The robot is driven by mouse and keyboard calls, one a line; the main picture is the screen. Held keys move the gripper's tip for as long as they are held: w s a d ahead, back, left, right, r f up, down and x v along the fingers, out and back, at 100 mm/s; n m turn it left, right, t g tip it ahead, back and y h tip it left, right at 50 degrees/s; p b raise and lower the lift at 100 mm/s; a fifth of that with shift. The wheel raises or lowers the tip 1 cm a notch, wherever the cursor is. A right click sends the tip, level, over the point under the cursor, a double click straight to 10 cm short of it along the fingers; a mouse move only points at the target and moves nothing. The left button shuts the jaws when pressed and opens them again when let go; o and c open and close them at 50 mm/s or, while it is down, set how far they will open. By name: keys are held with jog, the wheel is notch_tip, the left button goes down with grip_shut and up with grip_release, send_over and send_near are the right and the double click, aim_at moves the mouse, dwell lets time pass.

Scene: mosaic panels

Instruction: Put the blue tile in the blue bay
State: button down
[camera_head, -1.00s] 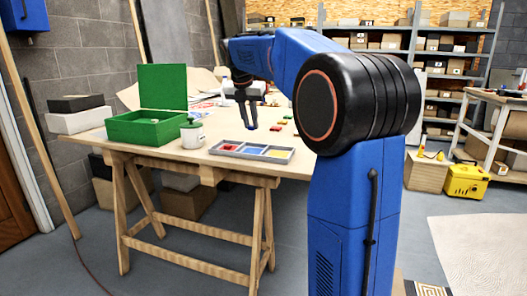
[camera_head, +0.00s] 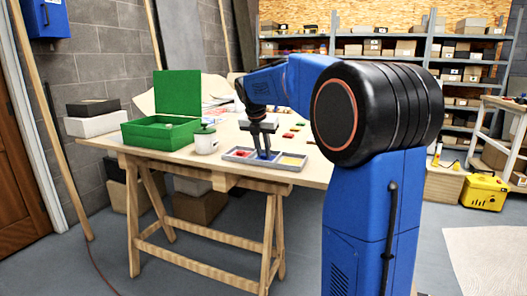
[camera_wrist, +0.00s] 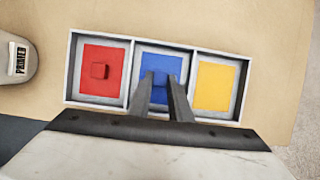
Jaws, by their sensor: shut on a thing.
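The grey tray (camera_wrist: 68,80) has three bays side by side. The blue bay (camera_wrist: 150,62) is the middle one, between a red bay (camera_wrist: 90,87) and a yellow bay (camera_wrist: 216,88). My gripper (camera_wrist: 161,80) is shut on the blue tile (camera_wrist: 160,95), over the blue bay in the wrist view. The fingers hide part of the tile and bay. In the head view my gripper (camera_head: 264,154) points down at the middle of the tray. Whether the tile touches the bay floor I cannot tell.
Several small tiles (camera_head: 288,135) lie on the table behind the tray.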

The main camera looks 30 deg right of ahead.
jog(key=shift+f, duration=0.1)
jog(key=c, duration=1.6)
grip_release()
jog(key=shift+c, duration=0.2)
jog(key=v, duration=1.2)
jog(key=shift+a, duration=0.1)
